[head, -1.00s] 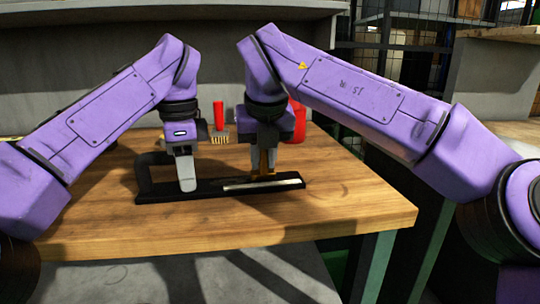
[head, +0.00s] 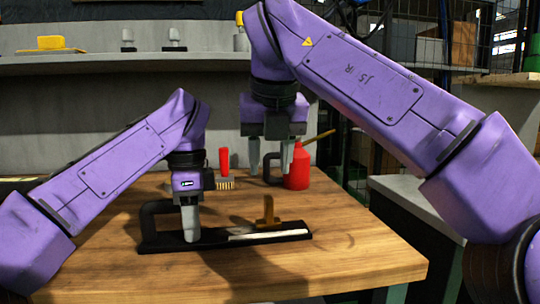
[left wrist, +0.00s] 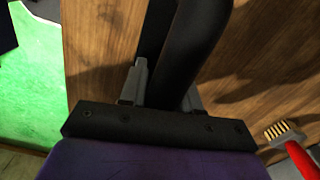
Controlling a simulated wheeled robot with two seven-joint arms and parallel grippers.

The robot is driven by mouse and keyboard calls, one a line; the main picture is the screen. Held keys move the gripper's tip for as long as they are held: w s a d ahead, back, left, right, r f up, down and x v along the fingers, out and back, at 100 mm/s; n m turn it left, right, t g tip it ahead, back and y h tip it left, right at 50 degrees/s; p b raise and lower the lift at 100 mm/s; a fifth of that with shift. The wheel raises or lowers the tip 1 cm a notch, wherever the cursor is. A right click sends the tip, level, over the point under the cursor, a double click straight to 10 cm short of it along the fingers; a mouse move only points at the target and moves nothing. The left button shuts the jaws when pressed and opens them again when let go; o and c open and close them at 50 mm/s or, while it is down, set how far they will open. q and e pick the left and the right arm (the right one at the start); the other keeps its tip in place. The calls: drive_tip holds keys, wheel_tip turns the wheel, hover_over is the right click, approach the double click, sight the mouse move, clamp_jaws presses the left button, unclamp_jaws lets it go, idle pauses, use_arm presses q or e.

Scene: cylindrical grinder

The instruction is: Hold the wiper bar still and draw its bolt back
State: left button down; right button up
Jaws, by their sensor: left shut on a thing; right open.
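The wiper bar (head: 160,244) is a long black bar lying on the wooden table, with a black loop handle at its left end and a pale strip along its right part. Its bolt (head: 268,211), a small brass-coloured upright piece, stands on the bar's right half. My left gripper (head: 190,236) points down and is shut on the bar near the handle; in the left wrist view its fingers (left wrist: 160,90) sit around the black bar, partly hidden by the handle. My right gripper (head: 270,165) is open and empty, raised above and behind the bolt, apart from it.
A red oil can (head: 297,168) with a thin spout stands behind the bar, below my right gripper. The table's front right (head: 370,255) is clear.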

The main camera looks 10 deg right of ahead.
drive_tip(key=shift+s+r, duration=0.25)
drive_tip(key=shift+r, duration=0.2)
use_arm(q)
drive_tip(key=c, duration=0.7)
unclamp_jaws()
